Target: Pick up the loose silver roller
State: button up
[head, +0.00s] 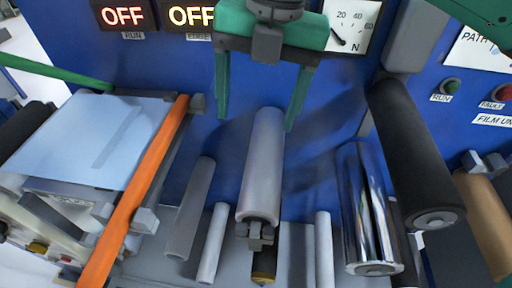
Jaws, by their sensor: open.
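My gripper (257,122) is open, its two green fingers pointing down and apart. A matte silver-grey roller (261,165) shows between and below the fingertips, its near end at a small grey bracket (256,235). I see no finger closed on it, and cannot tell the exact gap in depth. A shiny chrome roller (368,210) stands out to the right, apart from the gripper. I cannot tell from this view which silver roller is loose.
A black roller (415,150) and a brown roller (487,215) are at the right. Thinner grey rollers (190,208) (213,243) (324,250) flank the middle one. An orange bar (135,190) and pale blue film (90,138) are at the left. A blue panel (340,100) stands behind.

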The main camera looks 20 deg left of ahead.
aim_at(265, 149)
jog(key=shift+d+f+h, duration=0.6)
jog(key=shift+d+h, duration=0.2)
jog(key=shift+f, duration=0.3)
notch_tip(265, 149, down, 10)
jog(key=shift+f, duration=0.1)
jog(key=c, duration=1.6)
